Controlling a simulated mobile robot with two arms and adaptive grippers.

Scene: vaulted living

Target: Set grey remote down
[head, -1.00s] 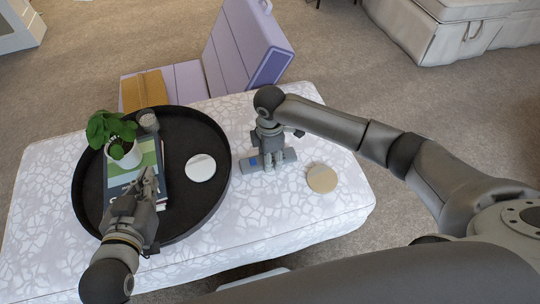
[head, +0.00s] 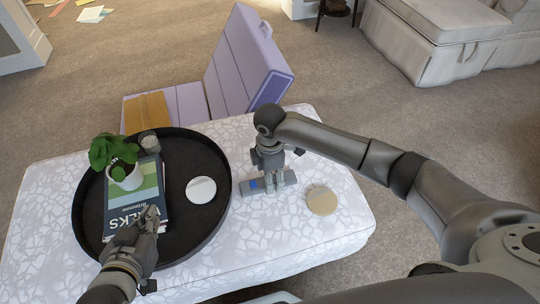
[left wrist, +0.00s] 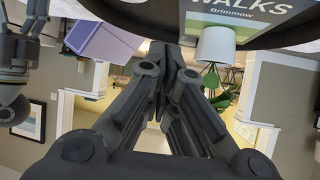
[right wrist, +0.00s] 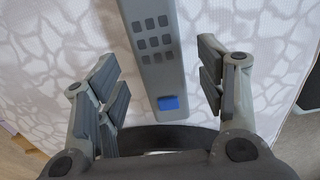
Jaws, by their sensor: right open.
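The grey remote (head: 290,179) lies flat on the white patterned ottoman (head: 300,226), right of the black tray. In the right wrist view the remote (right wrist: 155,60) shows dark buttons and one blue button. My right gripper (head: 268,186) is over the remote. Its fingers (right wrist: 165,85) stand apart on either side of the remote, with a gap on each side. My left gripper (head: 150,214) is over the near end of the books on the tray. Its fingers come together in the left wrist view (left wrist: 165,50), with nothing visible between them.
The black tray (head: 205,225) holds books (head: 150,178), a potted plant (head: 125,178), a glass (head: 150,143) and a white disc (head: 201,190). A tan disc (head: 321,201) lies right of the remote. A lilac case (head: 245,60) stands open behind the ottoman.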

